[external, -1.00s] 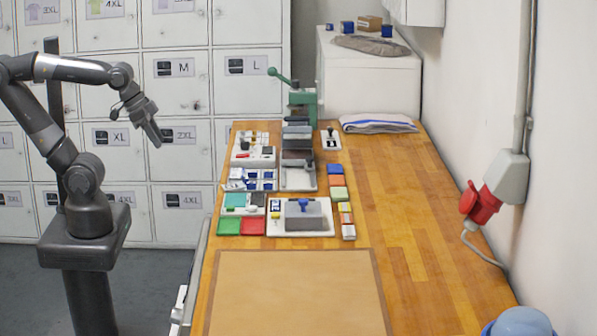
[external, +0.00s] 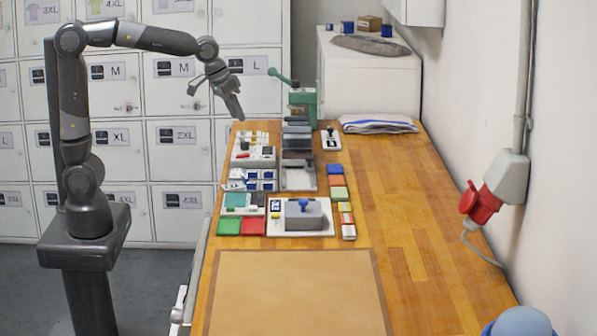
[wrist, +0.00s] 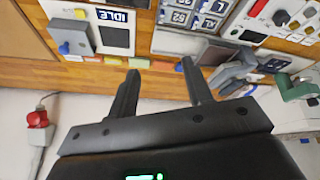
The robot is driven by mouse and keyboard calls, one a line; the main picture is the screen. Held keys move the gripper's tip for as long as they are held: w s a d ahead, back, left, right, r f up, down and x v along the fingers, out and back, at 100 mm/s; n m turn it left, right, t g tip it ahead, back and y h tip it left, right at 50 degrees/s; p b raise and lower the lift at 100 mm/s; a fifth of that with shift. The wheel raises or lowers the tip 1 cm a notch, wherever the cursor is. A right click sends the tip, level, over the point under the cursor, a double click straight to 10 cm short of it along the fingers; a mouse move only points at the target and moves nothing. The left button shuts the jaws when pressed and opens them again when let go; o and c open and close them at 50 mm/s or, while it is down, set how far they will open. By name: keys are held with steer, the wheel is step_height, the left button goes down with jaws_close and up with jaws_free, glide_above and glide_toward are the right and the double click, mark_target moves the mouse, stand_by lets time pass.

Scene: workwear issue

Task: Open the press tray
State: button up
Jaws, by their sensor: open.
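The press (external: 303,105) stands at the far end of the wooden bench, a green frame with a green ball-ended lever and dark grey blocks stacked in front. A shallow light-grey tray (external: 298,180) lies at its front, apparently the press tray; whether it is drawn out cannot be told. My gripper (external: 240,112) hangs above the bench's far left side, left of the press, fingers pointing down and apart. In the wrist view my open gripper (wrist: 160,68) has nothing between its fingers, and the press's grey parts and green lever (wrist: 296,90) show at right.
A white unit with a grey block and blue knob (external: 303,204) sits nearer on the bench. Left of the press are a control panel (external: 254,158) and number cards (external: 262,180). A folded cloth (external: 378,124) lies at far right.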

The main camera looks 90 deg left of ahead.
steer(key=w+a+f+n+y, duration=0.1)
steer(key=w+a+f, duration=0.15)
steer(key=w, duration=0.35)
steer(key=w+a+f+n, duration=0.1)
steer(key=w+a, duration=0.3)
steer(key=w, duration=0.1)
steer(key=n+g+y, duration=0.1)
steer(key=n, duration=0.1)
glide_toward(310, 157)
steer(key=x, duration=0.8)
steer(key=shift+a+f, duration=0.1)
steer(key=shift+f, duration=0.1)
steer(key=shift+c, duration=0.4)
jaws_close()
